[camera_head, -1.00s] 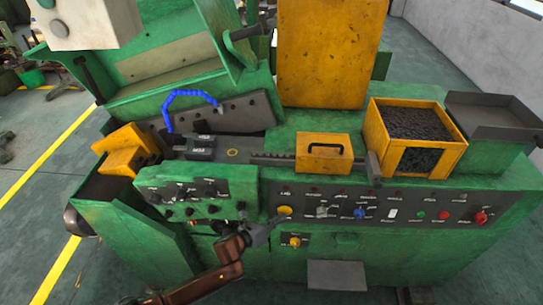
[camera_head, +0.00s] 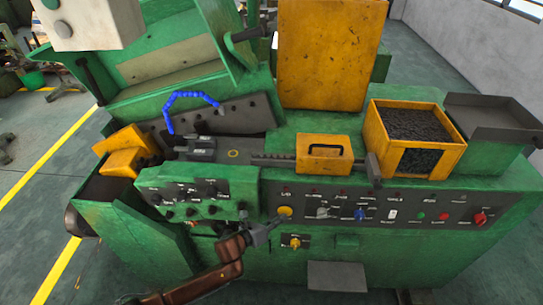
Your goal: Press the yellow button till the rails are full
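The green heading machine (camera_head: 430,255) fills the middle of the head view. A round yellow button (camera_head: 285,212) sits at the left end of its dark front panel. A second yellow knob (camera_head: 295,243) is on a small plate below. The dark rail (camera_head: 285,160) runs along the machine top beside a yellow cover with a handle (camera_head: 324,155). My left gripper (camera_head: 274,224) is just left of and below the yellow button, its tip pointing at it. Whether it touches the button cannot be told. Its fingers look close together, but are too small to judge. My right gripper is not seen.
The panel also carries a blue knob (camera_head: 360,214), a green button (camera_head: 420,216) and red knobs (camera_head: 480,219) to the right. A yellow bin of dark parts (camera_head: 415,155) and a grey tray (camera_head: 495,115) stand at right. A blue hose (camera_head: 190,97) arches at left.

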